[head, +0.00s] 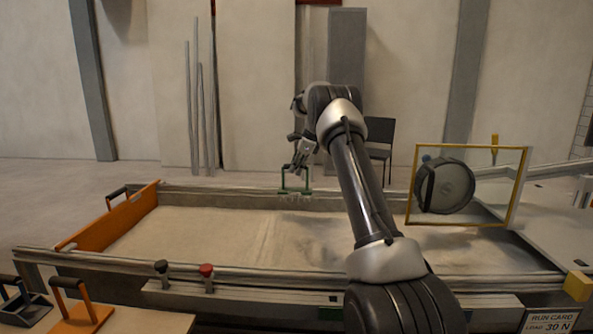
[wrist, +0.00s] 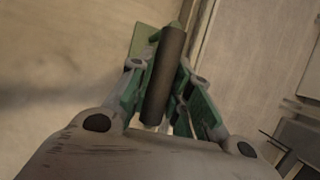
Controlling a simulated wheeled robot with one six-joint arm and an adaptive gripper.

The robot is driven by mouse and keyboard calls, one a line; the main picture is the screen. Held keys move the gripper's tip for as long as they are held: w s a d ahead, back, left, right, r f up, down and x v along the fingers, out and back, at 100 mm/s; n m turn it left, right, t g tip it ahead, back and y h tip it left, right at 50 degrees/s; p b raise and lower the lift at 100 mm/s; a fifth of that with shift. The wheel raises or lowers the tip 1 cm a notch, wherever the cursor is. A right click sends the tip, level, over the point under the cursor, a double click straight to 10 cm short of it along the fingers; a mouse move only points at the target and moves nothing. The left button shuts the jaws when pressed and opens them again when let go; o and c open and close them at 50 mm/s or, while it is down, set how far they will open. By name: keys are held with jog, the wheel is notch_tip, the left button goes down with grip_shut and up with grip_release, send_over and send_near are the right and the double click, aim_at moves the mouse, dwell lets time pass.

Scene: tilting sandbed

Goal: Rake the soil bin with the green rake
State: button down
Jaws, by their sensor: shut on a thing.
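The soil bin (head: 110,268) is a long shallow bed of pale sand with grey rails. The sand is smooth at left and darker and uneven at right. I cannot tell whether the tines touch the sand.
An orange board (head: 118,222) with a handle closes the bin's left end. A yellow frame (head: 411,190) with a dark wheel (head: 452,187) stands over the right end. An orange handled tool (head: 82,318) lies on a bench at front left. A dark chair (head: 380,135) stands behind.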

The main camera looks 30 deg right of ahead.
aim_at(298, 190)
notch_tip(298, 190, down, 11)
jog(key=shift+f, duration=0.2)
jog(key=s+a, duration=0.9)
jog(key=s, duration=0.5)
jog(key=s+a, duration=0.9)
jog(key=s, duration=0.4)
notch_tip(298, 190, up, 12)
jog(key=shift+a+f, duration=0.15)
jog(key=shift+a, duration=0.05)
dwell(1.2)
jog(key=shift+s, duration=0.1)
